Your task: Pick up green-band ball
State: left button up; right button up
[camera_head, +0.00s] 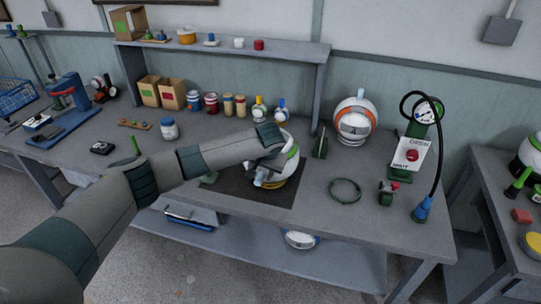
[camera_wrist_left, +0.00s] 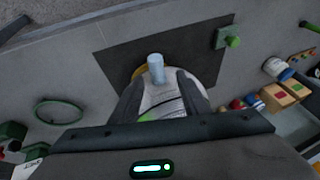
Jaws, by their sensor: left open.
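The green-band ball (camera_head: 292,160) is white with a green band and a pale blue stub. It sits on a dark mat (camera_head: 232,183) on the bench, with a yellow ring under it. My left gripper (camera_head: 266,172) is open at the ball and hides part of it. In the left wrist view, the ball (camera_wrist_left: 166,97) lies between my two open fingers, its blue stub (camera_wrist_left: 157,68) pointing away from the wrist. I cannot tell whether the fingers touch it. My right gripper is not in view.
An orange-band ball (camera_head: 355,121) stands at the back right. A green ring (camera_head: 345,190), a small green-and-red fitting (camera_head: 388,193) and a gauge pump (camera_head: 413,155) stand to the right. Jars and boxes line the back under a raised shelf (camera_head: 225,47).

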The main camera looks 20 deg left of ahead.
aim_at(260, 177)
pick_arm(q)
jog(key=shift+w+a+f+p, duration=0.1)
jog(key=shift+f+p, duration=0.45)
jog(key=p+x, duration=0.1)
jog(key=x, duration=0.1)
jog(key=shift+f, duration=0.4)
jog(key=shift+w+a+f, duration=0.15)
jog(key=shift+w+f, duration=0.1)
jog(key=shift+f, duration=0.35)
jog(key=shift+r, duration=0.1)
grip_shut()
